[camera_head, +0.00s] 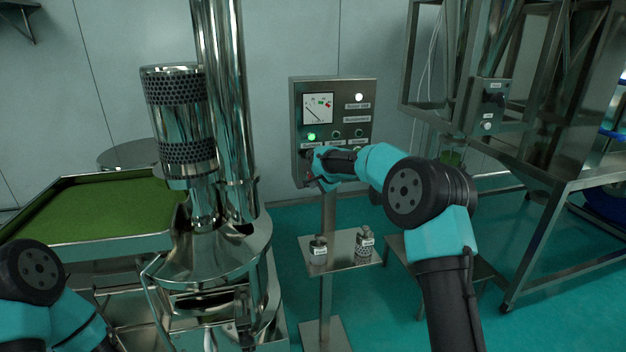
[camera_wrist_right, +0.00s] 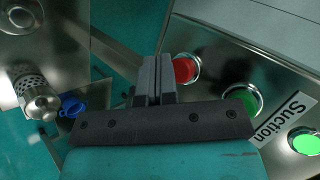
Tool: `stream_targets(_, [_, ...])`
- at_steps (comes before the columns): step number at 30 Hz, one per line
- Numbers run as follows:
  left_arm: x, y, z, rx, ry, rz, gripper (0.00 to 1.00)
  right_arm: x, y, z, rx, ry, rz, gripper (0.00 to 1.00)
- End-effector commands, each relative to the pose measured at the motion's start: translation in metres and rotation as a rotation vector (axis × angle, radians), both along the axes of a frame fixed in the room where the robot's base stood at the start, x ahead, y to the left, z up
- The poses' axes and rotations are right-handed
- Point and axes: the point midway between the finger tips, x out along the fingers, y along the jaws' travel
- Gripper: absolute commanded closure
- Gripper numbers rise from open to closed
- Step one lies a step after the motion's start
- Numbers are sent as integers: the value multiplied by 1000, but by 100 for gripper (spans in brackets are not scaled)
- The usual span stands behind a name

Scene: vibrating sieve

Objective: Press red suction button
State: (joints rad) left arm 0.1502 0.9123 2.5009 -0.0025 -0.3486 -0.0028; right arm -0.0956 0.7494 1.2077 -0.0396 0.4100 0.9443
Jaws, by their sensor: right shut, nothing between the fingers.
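The control panel (camera_head: 333,90) is a metal box on a post, with a dial, labels and buttons. In the right wrist view the red button (camera_wrist_right: 186,69) has a metal ring and sits beside a green button (camera_wrist_right: 241,98) and the "Suction" label (camera_wrist_right: 280,118). My right gripper (camera_head: 304,172) is at the panel's lower left and covers the red button in the head view. In the wrist view its shut, empty fingers (camera_wrist_right: 157,66) overlap the button's left edge; I cannot tell whether they touch it. My left arm shows at lower left; its gripper is not clearly visible.
A green lamp (camera_head: 311,136) and a white lamp (camera_head: 359,97) glow on the panel. A small shelf (camera_head: 341,254) below holds two little containers. A tall steel sieve machine (camera_head: 222,250) stands left, with a green-filled tray (camera_head: 75,247). A metal frame (camera_head: 545,185) stands right.

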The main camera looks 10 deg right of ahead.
Motion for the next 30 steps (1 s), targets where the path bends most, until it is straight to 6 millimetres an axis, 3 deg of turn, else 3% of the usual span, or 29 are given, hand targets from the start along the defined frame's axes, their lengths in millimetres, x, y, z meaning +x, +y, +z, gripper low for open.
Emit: stream_targets(30, [0, 0, 0, 0, 0, 0, 57, 9, 0, 0, 0, 0, 0, 100])
